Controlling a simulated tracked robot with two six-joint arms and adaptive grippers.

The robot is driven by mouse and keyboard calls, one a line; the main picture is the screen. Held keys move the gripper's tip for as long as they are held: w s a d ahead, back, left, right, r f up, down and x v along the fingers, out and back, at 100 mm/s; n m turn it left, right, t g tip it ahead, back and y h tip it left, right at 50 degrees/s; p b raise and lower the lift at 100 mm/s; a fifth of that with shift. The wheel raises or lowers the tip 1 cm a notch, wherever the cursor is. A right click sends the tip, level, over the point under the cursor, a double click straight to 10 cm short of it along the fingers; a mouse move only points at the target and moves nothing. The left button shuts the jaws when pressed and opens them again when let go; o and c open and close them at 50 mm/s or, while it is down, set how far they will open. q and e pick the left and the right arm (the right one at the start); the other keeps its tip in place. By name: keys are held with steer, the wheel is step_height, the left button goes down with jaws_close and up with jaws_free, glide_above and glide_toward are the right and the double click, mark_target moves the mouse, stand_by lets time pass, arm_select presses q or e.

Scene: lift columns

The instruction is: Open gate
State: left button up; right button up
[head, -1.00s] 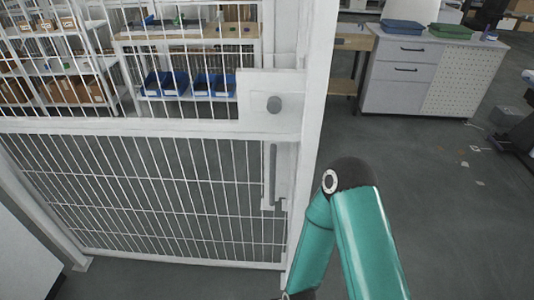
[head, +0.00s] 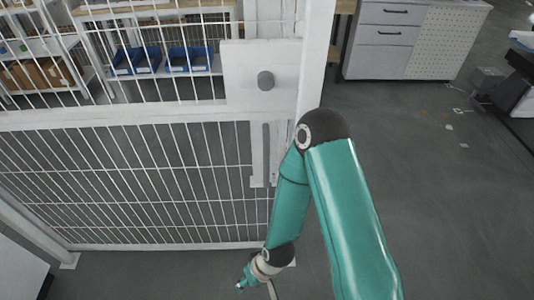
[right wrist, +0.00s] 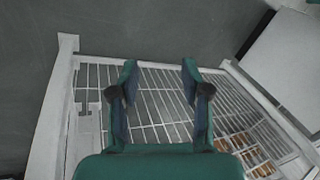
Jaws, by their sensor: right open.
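The gate (head: 130,120) is a white frame with wire mesh and looks closed against the post (head: 312,60) at its right. A vertical grey handle (head: 273,148) sits below the plate. My right gripper (head: 256,288) shows at the bottom of the head view, low and in front of the gate, below the handle. In the right wrist view the gripper (right wrist: 160,70) is open and empty, with the gate mesh (right wrist: 155,110) beyond its fingers. My left gripper is not in view.
Behind the gate stand shelves with blue bins (head: 190,60) and brown boxes (head: 35,74). A white drawer cabinet (head: 390,45) stands beyond the post at the right. The grey floor (head: 420,180) at the right is largely clear.

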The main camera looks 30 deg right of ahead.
steer(key=w+d+r+t+h+b, duration=0.2)
steer(key=w+d+r+t+b, duration=0.15)
steer(key=w+b, duration=0.4)
steer(key=w+d+r+t+h+b, duration=0.1)
steer(key=w+d+r+t+b, duration=0.15)
steer(key=w+t+b, duration=0.4)
steer(key=m+t+h+b, duration=0.2)
steer(key=t+h+b, duration=0.3)
steer(key=h+b, duration=0.3)
glide_toward(267, 154)
steer(key=shift+y, duration=0.6)
steer(key=x, duration=1.1)
steer(key=shift+s+d+r+p, duration=0.2)
steer(key=shift+d+r+p, duration=0.05)
steer(key=shift+d+p, duration=0.1)
jaws_close()
